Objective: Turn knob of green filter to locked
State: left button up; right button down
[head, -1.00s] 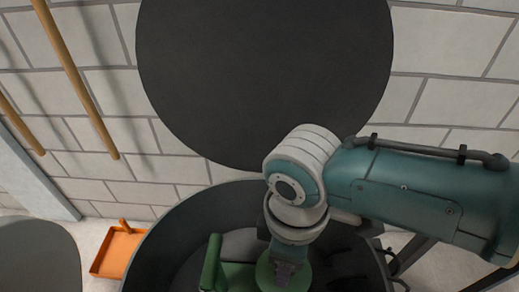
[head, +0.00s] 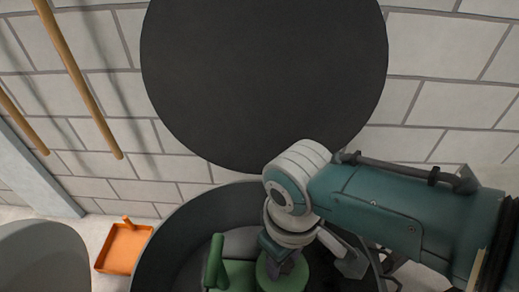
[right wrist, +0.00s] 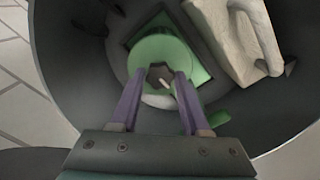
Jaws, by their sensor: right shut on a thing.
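The green filter (head: 238,274) sits inside the dark round tub, with an upright green handle (head: 215,262) on its left. Its round green top (right wrist: 147,52) shows in the right wrist view. A small dark knob (right wrist: 157,73) with a pale mark stands at the centre of that top. My right gripper (right wrist: 167,76) reaches down from above and is shut on the knob, one finger on each side. In the head view the right gripper (head: 287,262) hides the knob. I cannot read a locked mark. My left gripper is not in view.
The dark tub (head: 170,232) has a high rim around the filter. A large black disc (head: 265,80) stands behind it against the block wall. An orange dustpan (head: 123,248) lies on the floor at left. A pale bulky object (right wrist: 232,35) lies close beside the filter.

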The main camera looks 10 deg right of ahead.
dwell(0.3)
jog(key=shift+c, duration=1.9)
grip_release()
jog(key=shift+r, duration=0.1)
notch_tip(320, 180, up, 10)
jog(key=p, duration=0.6)
jog(key=shift+p, duration=0.3)
